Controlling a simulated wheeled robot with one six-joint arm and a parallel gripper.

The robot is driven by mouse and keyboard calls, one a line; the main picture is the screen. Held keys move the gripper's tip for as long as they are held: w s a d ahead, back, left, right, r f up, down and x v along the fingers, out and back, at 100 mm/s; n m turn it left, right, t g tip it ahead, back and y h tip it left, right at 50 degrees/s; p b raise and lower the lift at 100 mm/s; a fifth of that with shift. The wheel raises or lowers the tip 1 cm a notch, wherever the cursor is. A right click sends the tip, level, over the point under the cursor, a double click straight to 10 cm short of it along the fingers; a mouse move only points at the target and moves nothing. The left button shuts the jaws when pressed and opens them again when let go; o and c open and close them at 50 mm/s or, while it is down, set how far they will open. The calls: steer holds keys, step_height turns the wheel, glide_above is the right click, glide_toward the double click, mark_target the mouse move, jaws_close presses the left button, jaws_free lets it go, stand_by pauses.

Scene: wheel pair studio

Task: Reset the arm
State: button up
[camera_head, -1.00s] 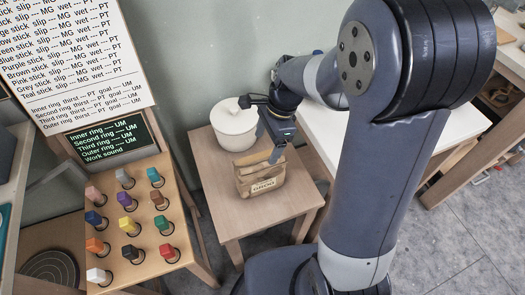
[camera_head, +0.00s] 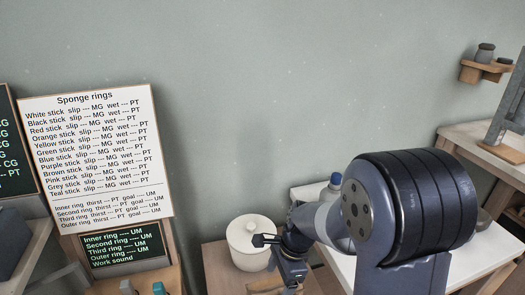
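My arm (camera_head: 410,210) rises from the bottom right and reaches left over the white table. My gripper (camera_head: 290,285) points down at the bottom edge of the view, beside the white lidded pot (camera_head: 247,246). Its fingertips are cut off or hidden, so I cannot see whether it is open or holds anything. Part of a wooden box (camera_head: 264,284) shows at the bottom edge, just left of my gripper.
The pot stands on a small wooden table (camera_head: 215,262). A white table (camera_head: 335,262) with a blue-capped bottle (camera_head: 336,181) is behind my arm. A "Sponge rings" board (camera_head: 95,150) and a dark sign (camera_head: 122,245) stand at left. A wall shelf (camera_head: 484,72) holds jars.

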mark_target(274, 287)
steer(key=b+x, duration=0.1)
steer(key=x, duration=0.4)
steer(key=shift+f, duration=0.35)
steer(key=shift+a+r, duration=0.15)
steer(key=shift+r, duration=0.2)
steer(key=shift+r+p, duration=0.45)
steer(key=shift+r, duration=1)
